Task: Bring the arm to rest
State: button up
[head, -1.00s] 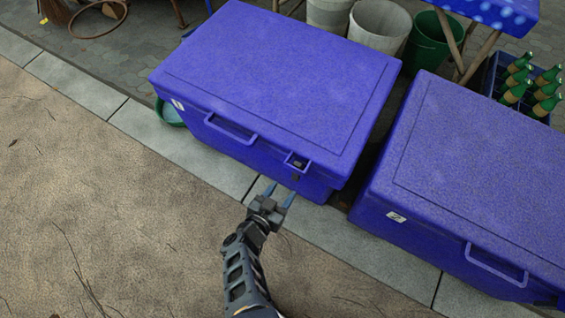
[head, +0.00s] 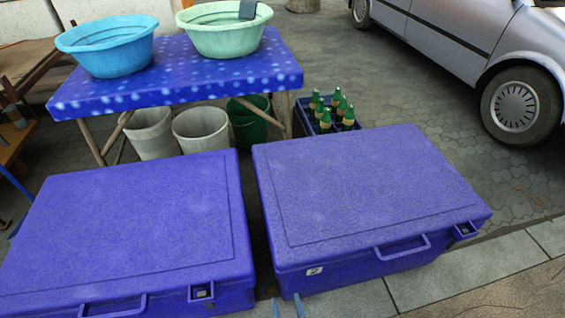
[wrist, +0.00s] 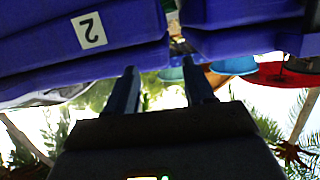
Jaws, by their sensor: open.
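My gripper (head: 287,307) shows only as two blue fingertips at the bottom edge of the head view. They are apart with nothing visible between them. The rest of my arm is out of that view. The wrist view also shows my gripper (wrist: 162,88), with both fingers spread and empty. That view appears upside down. The fingertips lie in front of the narrow gap between two big blue coolers, close to the right cooler's front corner. I cannot tell how far they are from the coolers.
The left cooler (head: 120,230) and right cooler (head: 365,190) have closed lids. Behind them stand a blue table (head: 180,80) with a blue basin (head: 105,45) and a green basin (head: 225,30), buckets below, and a bottle crate (head: 320,128). A silver car (head: 470,45) is far right.

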jog(key=s+d+r+p, duration=0.1)
jog(key=s+d+r, duration=0.15)
jog(key=d, duration=0.35)
jog(key=s+d+r, duration=0.2)
jog(key=d+r, duration=0.1)
jog(key=d, duration=0.3)
jog(key=s+d+r+p, duration=0.1)
jog(key=s+d+r, duration=0.7)
jog(key=s+r, duration=0.2)
jog(key=s+r+h+p, duration=0.1)
jog(key=s+r, duration=0.3)
jog(key=r, duration=0.5)
jog(key=s+r+m+h+p, duration=0.1)
jog(key=s+r, duration=0.4)
jog(key=r, duration=0.5)
jog(key=s+r+m+h, duration=0.1)
jog(key=s+r, duration=0.3)
jog(key=r, duration=0.5)
jog(key=shift+s+d+r+p, duration=0.15)
jog(key=shift+d+r+p, duration=0.05)
jog(key=shift+d+p, duration=0.25)
